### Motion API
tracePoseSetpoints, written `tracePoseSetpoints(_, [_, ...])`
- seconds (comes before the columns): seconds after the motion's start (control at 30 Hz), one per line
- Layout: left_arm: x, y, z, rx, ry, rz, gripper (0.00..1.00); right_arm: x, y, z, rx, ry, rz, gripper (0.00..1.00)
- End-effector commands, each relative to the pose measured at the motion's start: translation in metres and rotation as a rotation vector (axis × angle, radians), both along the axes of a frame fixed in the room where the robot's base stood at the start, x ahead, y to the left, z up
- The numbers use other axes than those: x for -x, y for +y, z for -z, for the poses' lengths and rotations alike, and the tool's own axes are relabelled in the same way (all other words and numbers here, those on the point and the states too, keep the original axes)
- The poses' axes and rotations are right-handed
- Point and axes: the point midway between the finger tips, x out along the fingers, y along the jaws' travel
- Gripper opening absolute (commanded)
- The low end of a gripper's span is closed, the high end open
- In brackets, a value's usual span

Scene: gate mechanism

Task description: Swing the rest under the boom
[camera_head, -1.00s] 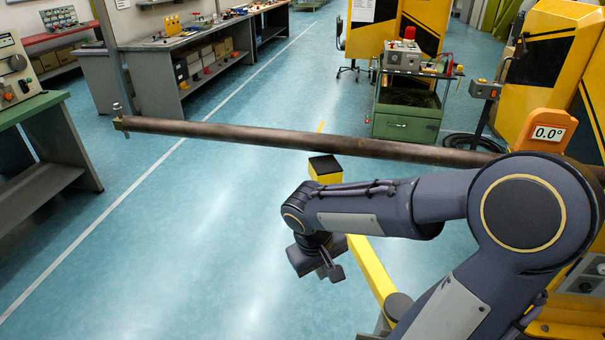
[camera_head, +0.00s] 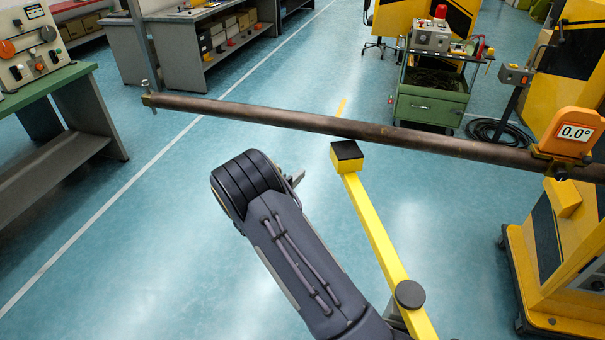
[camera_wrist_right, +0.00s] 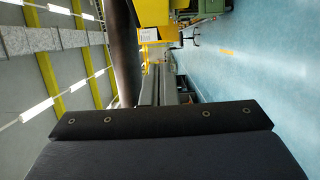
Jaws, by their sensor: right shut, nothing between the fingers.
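The boom (camera_head: 300,121) is a long brown tube that crosses the head view, with a 0.0° display at its right end. The rest (camera_head: 375,225) is a yellow arm on a dark round pivot (camera_head: 409,295). Its black-topped head (camera_head: 347,150) shows just on the near side of the boom, and I cannot tell their height gap. My right gripper (camera_head: 295,178) is shut and empty, to the left of the rest and apart from it, mostly hidden behind my wrist. In the right wrist view, the boom (camera_wrist_right: 124,55) looks like a dark tube. My left gripper is out of view.
A green cart (camera_head: 432,100) stands beyond the boom. A green-topped bench (camera_head: 50,88) is at the left. A yellow cabinet base (camera_head: 560,270) is at the right. The blue floor left of my arm is clear.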

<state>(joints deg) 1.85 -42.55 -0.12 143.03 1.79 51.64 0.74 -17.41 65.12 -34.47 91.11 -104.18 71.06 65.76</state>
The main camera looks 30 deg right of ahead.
Motion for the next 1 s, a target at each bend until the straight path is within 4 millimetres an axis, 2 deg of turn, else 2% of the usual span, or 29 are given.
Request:
tracePoseSetpoints(0.1, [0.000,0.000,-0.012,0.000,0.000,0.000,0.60,-0.009,-0.026,-0.004,0.001,0.001,0.006,0.00])
tracePoseSetpoints(0.33, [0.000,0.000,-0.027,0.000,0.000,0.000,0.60,-0.026,-0.071,-0.003,0.000,0.001,0.005,0.00])
tracePoseSetpoints(0.5, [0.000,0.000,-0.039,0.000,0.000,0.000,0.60,-0.016,-0.093,-0.003,-0.001,0.005,0.004,0.00])
tracePoseSetpoints(0.7, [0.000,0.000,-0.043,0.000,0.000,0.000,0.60,-0.011,-0.104,-0.001,-0.001,0.003,0.003,0.00])
tracePoseSetpoints(1.0, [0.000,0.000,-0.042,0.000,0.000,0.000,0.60,-0.011,-0.105,0.000,-0.001,0.002,0.002,0.00])
